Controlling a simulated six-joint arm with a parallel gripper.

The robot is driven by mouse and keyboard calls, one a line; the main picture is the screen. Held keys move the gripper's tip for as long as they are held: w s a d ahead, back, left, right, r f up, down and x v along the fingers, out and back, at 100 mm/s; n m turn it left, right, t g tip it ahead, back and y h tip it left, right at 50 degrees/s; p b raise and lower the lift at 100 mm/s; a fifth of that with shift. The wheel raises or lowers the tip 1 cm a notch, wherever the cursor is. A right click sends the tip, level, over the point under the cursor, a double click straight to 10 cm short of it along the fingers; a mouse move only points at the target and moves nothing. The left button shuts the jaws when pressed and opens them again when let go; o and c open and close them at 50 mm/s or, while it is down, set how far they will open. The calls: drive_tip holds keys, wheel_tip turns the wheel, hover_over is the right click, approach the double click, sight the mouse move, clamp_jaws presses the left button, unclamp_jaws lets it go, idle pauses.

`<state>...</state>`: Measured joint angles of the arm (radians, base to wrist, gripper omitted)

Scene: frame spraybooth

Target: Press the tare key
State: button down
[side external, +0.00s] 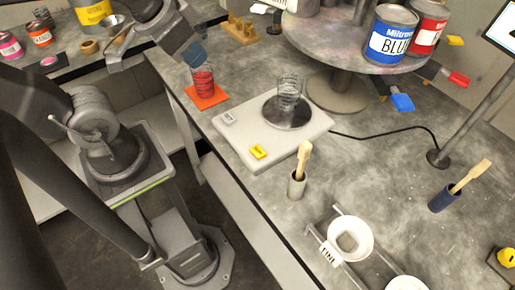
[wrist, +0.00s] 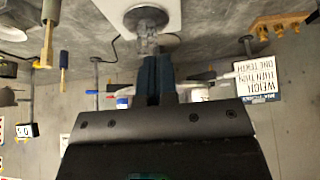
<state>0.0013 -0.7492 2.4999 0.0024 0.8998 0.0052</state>
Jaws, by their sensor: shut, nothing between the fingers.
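A white scale (side external: 285,138) stands on the grey bench in the side external view, with a clear cup (side external: 289,88) on its round dark pan. A yellow key (side external: 258,152) and a pale grey key (side external: 228,118) sit along its near left edge; their lettering is too small to read, so I cannot tell which is the tare key. My gripper (side external: 194,55) is shut and empty, above the bench behind and left of the scale, apart from the keys. In the wrist view the blue fingers (wrist: 154,75) are together, and the scale (wrist: 172,12) shows at the top.
A clear cup with red contents (side external: 203,83) stands on an orange mat (side external: 207,98) below my gripper. A round raised stand (side external: 330,52) with paint cans is behind the scale. A grey holder (side external: 297,187) with a wooden stick stands near the scale's front right.

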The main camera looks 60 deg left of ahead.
drive_tip(key=f+m, duration=0.1)
drive_tip(key=m, duration=0.4)
drive_tip(key=n+t+y, duration=0.1)
drive_tip(key=n+t, duration=0.3)
drive_tip(key=n, duration=2.9)
hover_over(259, 153)
wheel_tip(259, 153, down, 6)
drive_tip(key=shift+f, duration=0.15)
drive_tip(key=shift+f, duration=4.4)
drive_tip(key=shift+f, duration=0.1)
